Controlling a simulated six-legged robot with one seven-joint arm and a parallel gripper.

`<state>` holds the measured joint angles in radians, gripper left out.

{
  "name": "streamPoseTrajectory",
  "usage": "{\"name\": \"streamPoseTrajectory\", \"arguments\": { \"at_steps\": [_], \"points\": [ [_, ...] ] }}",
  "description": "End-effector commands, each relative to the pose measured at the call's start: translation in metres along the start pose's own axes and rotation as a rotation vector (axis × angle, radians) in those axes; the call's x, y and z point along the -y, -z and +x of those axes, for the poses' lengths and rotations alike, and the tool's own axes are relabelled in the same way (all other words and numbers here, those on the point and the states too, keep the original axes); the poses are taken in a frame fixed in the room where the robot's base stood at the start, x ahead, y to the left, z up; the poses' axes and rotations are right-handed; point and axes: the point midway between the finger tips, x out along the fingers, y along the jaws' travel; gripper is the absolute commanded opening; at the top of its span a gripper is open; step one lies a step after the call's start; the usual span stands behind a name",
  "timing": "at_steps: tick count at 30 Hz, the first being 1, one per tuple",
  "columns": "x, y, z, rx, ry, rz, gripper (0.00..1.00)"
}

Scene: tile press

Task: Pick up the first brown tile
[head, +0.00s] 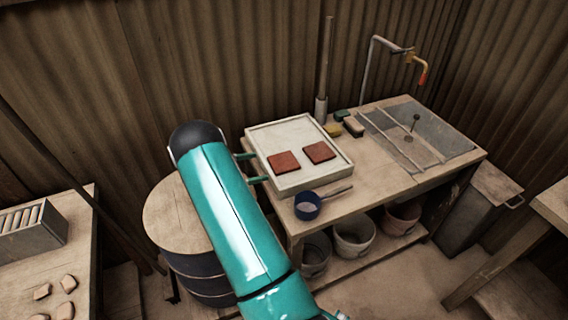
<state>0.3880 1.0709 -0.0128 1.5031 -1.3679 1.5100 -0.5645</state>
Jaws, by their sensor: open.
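Two square reddish-brown tiles lie flat and apart in a shallow pale tray (290,133) on the wooden workbench. The left tile (284,162) is nearer to my gripper, and the right tile (319,152) lies beside it. I cannot tell which one is the first. My gripper (262,168) shows only as two teal fingers past my arm, at the tray's left edge. The fingers are spread, with nothing seen between them. The rest of my gripper is hidden behind my arm, and its height over the tray is unclear.
A dark blue pan (307,205) sits in front of the tray. Sponges (353,127) and a sink (425,135) are to the right. An upright post (323,80) stands behind the tray. A round barrel (165,215) stands left of the bench.

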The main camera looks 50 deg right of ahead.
Motion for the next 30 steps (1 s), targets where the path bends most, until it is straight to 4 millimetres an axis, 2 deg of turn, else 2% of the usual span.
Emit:
{"name": "streamPoseTrajectory", "arguments": {
  "at_steps": [3, 11, 19, 28, 29, 30],
  "points": [
    [0.0, 0.001, 0.023, -0.002, 0.002, 0.0, 1.0],
    [0.0, 0.001, 0.046, -0.001, 0.003, 0.001, 1.0],
    [-0.002, 0.003, 0.083, -0.002, 0.006, 0.0, 1.0],
    [-0.003, 0.002, 0.09, -0.001, 0.002, 0.001, 1.0],
    [-0.003, 0.002, 0.09, -0.001, 0.002, 0.001, 0.98],
    [-0.003, 0.002, 0.09, -0.001, 0.002, 0.001, 0.9]
  ]
}}
